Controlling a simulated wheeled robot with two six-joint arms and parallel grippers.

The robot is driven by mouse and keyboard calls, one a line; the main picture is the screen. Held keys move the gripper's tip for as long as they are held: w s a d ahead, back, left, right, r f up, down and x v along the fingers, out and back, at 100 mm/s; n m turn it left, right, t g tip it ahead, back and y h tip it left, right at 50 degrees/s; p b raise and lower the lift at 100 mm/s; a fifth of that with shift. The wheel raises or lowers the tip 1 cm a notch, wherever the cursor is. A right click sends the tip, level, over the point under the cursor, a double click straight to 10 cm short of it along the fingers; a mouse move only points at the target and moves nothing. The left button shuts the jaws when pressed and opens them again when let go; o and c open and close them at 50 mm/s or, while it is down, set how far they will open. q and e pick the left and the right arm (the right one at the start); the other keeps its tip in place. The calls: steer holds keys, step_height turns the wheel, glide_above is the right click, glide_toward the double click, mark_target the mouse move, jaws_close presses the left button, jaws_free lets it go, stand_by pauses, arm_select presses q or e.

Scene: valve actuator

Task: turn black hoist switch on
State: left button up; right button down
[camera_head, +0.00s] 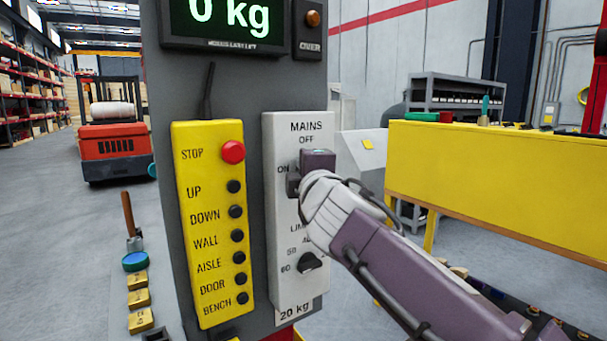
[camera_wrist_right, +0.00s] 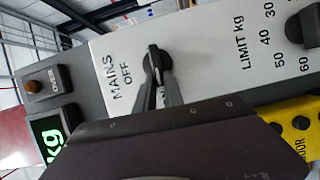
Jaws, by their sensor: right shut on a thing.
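The black hoist switch (camera_wrist_right: 154,63) is a rotary knob on the white MAINS panel (camera_head: 285,130), beside the OFF label. My right gripper (camera_wrist_right: 157,85) has its two fingers on either side of the knob, shut on it. In the head view my right gripper (camera_head: 297,184) is at the panel beside the ON label, and my wrist hides the knob there. The ON label is mostly covered in the wrist view. My left gripper is not in view.
A second black knob, the limit knob (camera_head: 308,263), sits lower on the panel. To the left is a yellow button box (camera_head: 205,215) with a red STOP button (camera_head: 233,152). Above is a display (camera_head: 228,18) reading 0 kg and an OVER lamp (camera_head: 313,18).

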steer(key=c, duration=1.4)
jaws_free()
steer(key=shift+c, duration=0.2)
steer(key=b+v, duration=0.2)
steer(key=v, duration=0.7)
steer(key=shift+a, duration=0.1)
